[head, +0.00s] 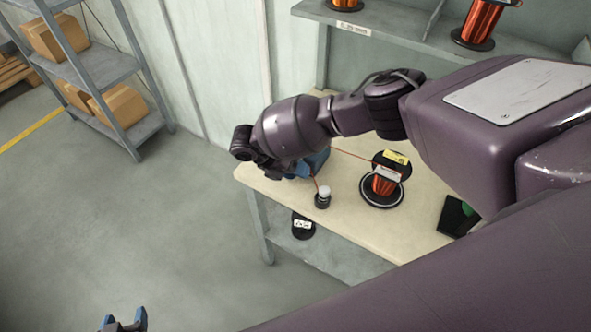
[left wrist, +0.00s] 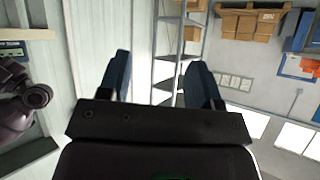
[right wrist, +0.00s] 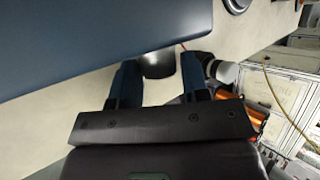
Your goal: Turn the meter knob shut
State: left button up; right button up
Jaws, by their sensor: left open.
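The meter appears to be the blue box (head: 318,160) at the far left part of the bench, mostly hidden behind my right arm in the head view. Its blue face (right wrist: 90,40) fills the upper left of the right wrist view. A dark round knob (right wrist: 158,64) sits at that face's lower edge. My right gripper (right wrist: 161,85) has its two blue fingers on either side of the knob. Any knob marking is hidden. My left gripper (head: 124,322) is open and empty over the floor; its spread fingers show in the left wrist view (left wrist: 157,80).
The bench top (head: 345,225) holds a copper wire spool (head: 384,186), a small dark jar with a pale cap (head: 323,198) and a black box (head: 457,216). A red wire runs near the meter. A labelled black disc (head: 303,226) lies lower down. Floor at left is clear.

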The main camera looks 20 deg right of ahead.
jog(key=c, duration=0.5)
jog(key=shift+r+p, duration=0.15)
jog(key=shift+p, duration=0.4)
jog(key=shift+c, duration=0.2)
jog(key=p, duration=0.1)
jog(key=t+y+p, duration=0.1)
jog(key=shift+s+r+m+t+p, duration=0.2)
jog(key=shift+m+t+p, duration=0.1)
jog(key=shift+p, duration=0.1)
jog(key=shift+d+y+p, duration=0.1)
jog(key=shift+y+p, duration=0.4)
jog(key=shift+f+t+p, duration=0.1)
jog(key=shift+t+p, duration=0.25)
jog(key=shift+t, duration=0.15)
jog(key=shift+y, duration=0.4)
jog(key=shift+f+m+t+y+p, duration=0.1)
jog(key=shift+m+t+y+p, duration=0.25)
jog(key=shift+t, duration=0.35)
jog(key=shift+t+y, duration=0.25)
jog(key=shift+t, duration=0.05)
pick_arm(q)
jog(key=shift+s+r, duration=0.2)
jog(key=shift+r, duration=0.95)
jog(key=shift+s+r, duration=0.2)
jog(key=shift+r, duration=0.9)
